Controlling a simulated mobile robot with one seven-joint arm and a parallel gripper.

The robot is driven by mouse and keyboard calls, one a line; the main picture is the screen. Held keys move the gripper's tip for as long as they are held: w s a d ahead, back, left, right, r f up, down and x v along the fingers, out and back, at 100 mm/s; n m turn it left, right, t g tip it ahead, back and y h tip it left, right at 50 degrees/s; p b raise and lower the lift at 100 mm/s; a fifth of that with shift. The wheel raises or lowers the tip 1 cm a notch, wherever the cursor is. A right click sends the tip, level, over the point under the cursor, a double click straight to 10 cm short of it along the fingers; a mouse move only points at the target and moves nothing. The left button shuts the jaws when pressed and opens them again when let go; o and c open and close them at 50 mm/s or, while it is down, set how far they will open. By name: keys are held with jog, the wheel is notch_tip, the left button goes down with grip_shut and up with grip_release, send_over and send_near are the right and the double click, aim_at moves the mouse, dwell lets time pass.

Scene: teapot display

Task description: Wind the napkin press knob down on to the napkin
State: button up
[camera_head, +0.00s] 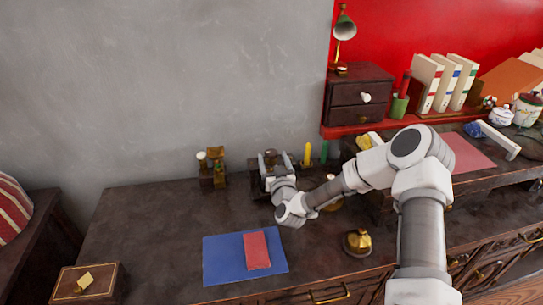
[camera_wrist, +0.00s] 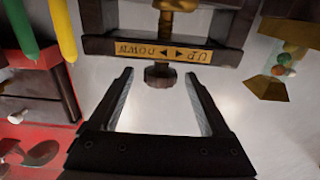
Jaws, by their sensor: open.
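The napkin press (camera_head: 258,187) stands at the back of the dark table, mostly hidden behind my gripper (camera_head: 271,160). In the wrist view the picture is upside down and shows the press's dark crossbar (camera_wrist: 100,45) with a brass plate (camera_wrist: 160,51) marked UP and DOWN. The dark, ridged knob (camera_wrist: 163,75) sits on the crossbar's near side, and a brass screw (camera_wrist: 177,22) shows beyond it. My gripper (camera_wrist: 158,73) is open, with a fingertip on each side of the knob and gaps visible between. The napkin cannot be made out.
A yellow candle (camera_head: 307,153) and a green candle (camera_head: 323,152) stand just right of the press. A brass-and-wood item (camera_head: 218,165) stands to its left. A red book (camera_head: 256,250) lies on a blue mat (camera_head: 218,263) in front.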

jog(key=shift+w+a, duration=0.25)
jog(key=shift+w, duration=0.95)
grip_shut()
jog(key=shift+a+m+h, duration=0.1)
jog(key=shift+m+h, duration=0.2)
jog(key=shift+h, duration=0.1)
jog(key=shift+a+m+h, duration=0.1)
jog(key=shift+m+h, duration=0.5)
jog(key=shift+h, duration=0.4)
jog(key=m+h+b, duration=0.1)
jog(key=m+h, duration=0.1)
jog(key=h, duration=0.1)
jog(key=shift+h, duration=0.4)
jog(key=m+g+h+b, duration=0.1)
jog(key=m+h, duration=0.1)
jog(key=h, duration=0.1)
jog(key=m+g+h, duration=0.1)
jog(key=m+h, duration=0.2)
jog(key=shift+g+h+b, duration=0.3)
jog(key=shift+h+b, duration=0.1)
jog(key=shift+m+h, duration=0.3)
jog(key=shift+m, duration=0.1)
